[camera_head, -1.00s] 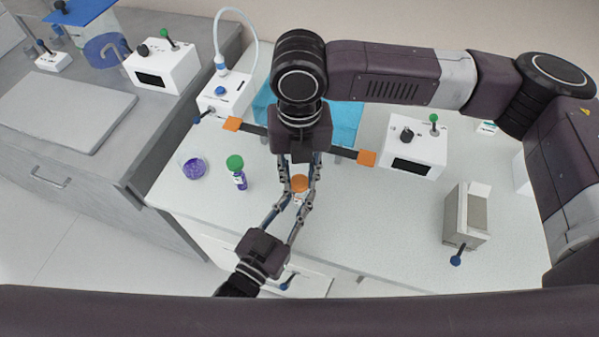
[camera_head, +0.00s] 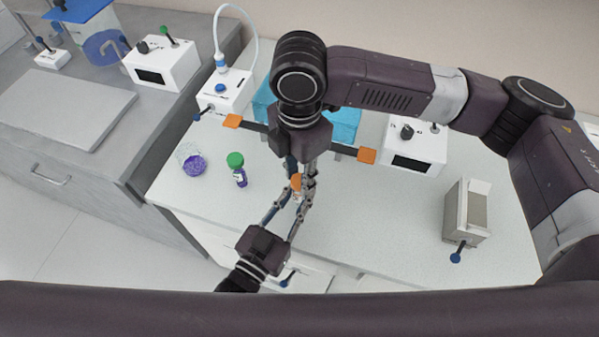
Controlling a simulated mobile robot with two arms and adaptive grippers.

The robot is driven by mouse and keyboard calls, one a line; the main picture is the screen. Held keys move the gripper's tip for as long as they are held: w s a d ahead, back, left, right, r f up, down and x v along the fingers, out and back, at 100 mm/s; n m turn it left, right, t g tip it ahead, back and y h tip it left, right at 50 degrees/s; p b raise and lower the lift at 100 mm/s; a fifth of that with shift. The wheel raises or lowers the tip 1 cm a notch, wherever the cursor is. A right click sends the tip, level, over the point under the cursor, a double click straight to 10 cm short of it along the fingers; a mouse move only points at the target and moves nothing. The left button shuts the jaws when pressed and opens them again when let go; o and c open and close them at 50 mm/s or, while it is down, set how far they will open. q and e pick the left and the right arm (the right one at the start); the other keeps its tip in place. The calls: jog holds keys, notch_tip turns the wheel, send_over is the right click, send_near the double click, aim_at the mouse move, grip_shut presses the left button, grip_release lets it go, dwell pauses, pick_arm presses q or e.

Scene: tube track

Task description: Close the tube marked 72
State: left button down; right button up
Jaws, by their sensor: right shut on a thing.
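An orange cap (camera_head: 296,181) sits between the fingers of my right gripper (camera_head: 300,180), which points down from above and is shut on it. A small pale tube (camera_head: 297,197) shows just under the cap, mostly hidden by fingers. My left gripper (camera_head: 292,202) reaches up from the front, its fingers closed around the tube. Whether the cap is seated on the tube cannot be told. No number is readable on either tube.
A purple dish (camera_head: 194,166) lies left of the green-capped tube. White devices stand at the back left (camera_head: 226,92) and back right (camera_head: 415,143). A blue tray (camera_head: 345,122) lies behind my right gripper. A grey box (camera_head: 466,212) stands at right. The bench middle-right (camera_head: 385,225) is clear.

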jog(key=m, duration=1.7)
jog(key=shift+m, duration=0.4)
jog(key=m, duration=0.6)
jog(key=shift+m, duration=0.4)
jog(key=o, duration=0.7)
jog(key=shift+r, duration=2.2)
jog(key=shift+c, duration=0.6)
